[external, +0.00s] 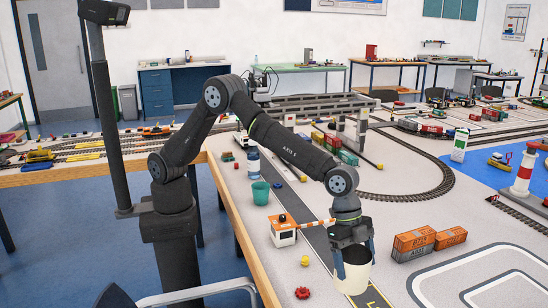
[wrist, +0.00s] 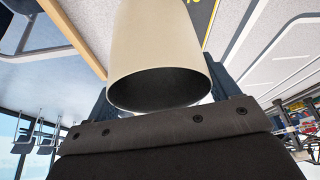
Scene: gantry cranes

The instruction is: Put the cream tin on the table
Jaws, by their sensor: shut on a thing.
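The cream tin (external: 352,275) is an open-topped, cream-coloured can with a dark inside. My gripper (external: 354,244) is shut on it from above, with fingers at its sides near the rim. In the wrist view the tin (wrist: 162,45) fills the upper middle, its open mouth towards my gripper (wrist: 160,108). In the external view the tin is about upright over the front part of the table (external: 390,205). I cannot tell whether its bottom touches the table, as no clear gap shows.
Orange and grey containers (external: 428,243) stand just right of the tin. A small white building with a barrier (external: 284,232) is to its left. A red piece (external: 302,293) and a yellow piece (external: 305,261) lie nearby. A teal cup (external: 261,193) stands farther back.

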